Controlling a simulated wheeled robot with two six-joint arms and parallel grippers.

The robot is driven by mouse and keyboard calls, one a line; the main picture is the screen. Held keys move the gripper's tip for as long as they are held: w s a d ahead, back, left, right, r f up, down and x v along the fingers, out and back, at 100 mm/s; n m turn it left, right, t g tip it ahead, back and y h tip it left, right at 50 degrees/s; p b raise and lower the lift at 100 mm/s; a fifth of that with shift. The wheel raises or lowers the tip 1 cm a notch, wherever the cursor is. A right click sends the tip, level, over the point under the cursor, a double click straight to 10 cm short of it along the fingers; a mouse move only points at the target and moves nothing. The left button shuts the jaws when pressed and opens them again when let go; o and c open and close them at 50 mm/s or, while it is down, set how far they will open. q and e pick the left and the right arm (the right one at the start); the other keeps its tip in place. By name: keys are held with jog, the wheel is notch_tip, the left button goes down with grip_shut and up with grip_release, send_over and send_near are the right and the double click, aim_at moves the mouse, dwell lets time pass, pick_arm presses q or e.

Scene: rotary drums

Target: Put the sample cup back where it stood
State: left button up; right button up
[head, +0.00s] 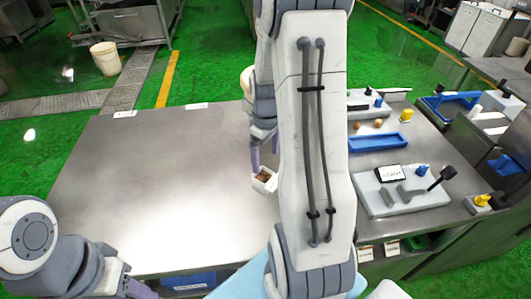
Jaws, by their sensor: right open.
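A small white sample cup (264,181) with brown contents shows on the grey metal table (150,180), just left of my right arm's big white link. My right gripper (264,152) points down at the cup's far side with its purple fingers open. One finger ends close to the cup's rim; I cannot tell whether it touches. The arm link hides part of the gripper and perhaps the cup's right edge. My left gripper (140,289) is at the bottom left edge, mostly cut off, far from the cup.
Right of my arm, a bench holds a blue tray (378,142), a grey device with a small screen and black lever (403,190), and several knobs and bottles. White labels (197,106) lie at the table's far edge. The left table top is clear.

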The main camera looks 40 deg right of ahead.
jog(key=shift+r, duration=0.9)
jog(key=s+a+r+n, duration=0.1)
jog(key=a+r, duration=0.2)
jog(key=a, duration=0.7)
jog(key=s+a+r+n, duration=0.1)
jog(key=a+r, duration=0.1)
jog(key=a, duration=0.7)
jog(key=s+a+r+n+y, duration=0.1)
jog(key=s+a+r+n, duration=0.1)
jog(key=s+a, duration=1)
jog(key=shift+s+r+n, duration=0.3)
jog(key=shift+s, duration=0.7)
